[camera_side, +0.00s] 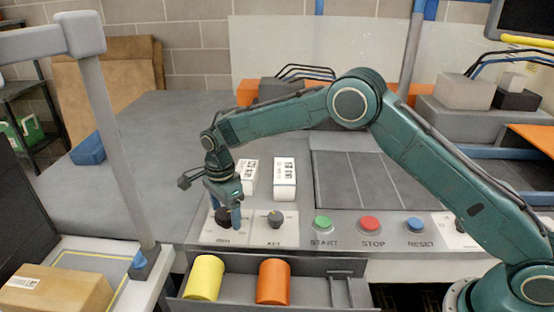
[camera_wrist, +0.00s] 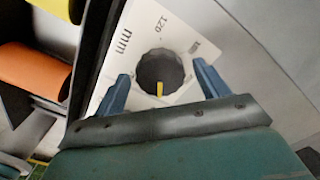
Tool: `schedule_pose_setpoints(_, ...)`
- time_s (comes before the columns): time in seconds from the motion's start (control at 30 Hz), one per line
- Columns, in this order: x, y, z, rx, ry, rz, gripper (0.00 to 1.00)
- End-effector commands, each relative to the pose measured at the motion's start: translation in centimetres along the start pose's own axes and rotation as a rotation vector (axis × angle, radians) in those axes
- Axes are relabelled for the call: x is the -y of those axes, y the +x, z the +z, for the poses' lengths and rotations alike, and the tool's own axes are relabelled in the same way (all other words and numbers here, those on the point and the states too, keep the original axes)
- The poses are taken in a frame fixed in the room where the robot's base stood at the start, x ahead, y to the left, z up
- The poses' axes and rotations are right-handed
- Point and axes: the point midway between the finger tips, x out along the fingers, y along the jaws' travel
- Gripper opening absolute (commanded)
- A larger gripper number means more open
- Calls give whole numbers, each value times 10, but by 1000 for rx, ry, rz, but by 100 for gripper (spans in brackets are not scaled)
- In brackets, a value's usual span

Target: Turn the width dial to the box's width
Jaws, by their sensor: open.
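The width dial (camera_side: 222,218) is a dark knob on a white panel marked mm. My gripper (camera_side: 227,214) points down over the dial. In the wrist view its blue fingers (camera_wrist: 161,70) are open, one on each side of the knob; I cannot tell whether they touch it. A brown cardboard box (camera_side: 60,292) with a white label lies on the yellow-outlined platform at lower left. Part of the dial's scale is hidden.
A second dial (camera_side: 275,218) sits right beside it, then green START (camera_side: 323,223), red STOP (camera_side: 370,223) and blue RESET (camera_side: 415,225) buttons. Two white cartons (camera_side: 284,180) stand behind. An open drawer in front holds a yellow roll (camera_side: 204,278) and an orange roll (camera_side: 273,282).

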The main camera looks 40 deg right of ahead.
Motion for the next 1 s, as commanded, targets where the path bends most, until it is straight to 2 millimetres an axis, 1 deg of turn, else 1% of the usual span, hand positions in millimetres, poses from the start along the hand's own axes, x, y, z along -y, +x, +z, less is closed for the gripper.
schedule_pose_setpoints(0.03, 0, 0, 0, 0, 0, 0, 74)
schedule_pose_setpoints(0.17, 0, 0, 0, 0, 0, 0, 48)
schedule_pose_setpoints(0.2, 0, 0, 0, 0, 0, 0, 40)
schedule_pose_setpoints(0.27, 0, 0, 0, 0, 0, 0, 29)
schedule_pose_setpoints(0.67, 0, -1, 0, 0, -44, 0, 29)
schedule_pose_setpoints(0.87, 0, -1, 0, 0, -137, 0, 29)
schedule_pose_setpoints(1.0, 0, -1, 0, 0, -237, 0, 29)
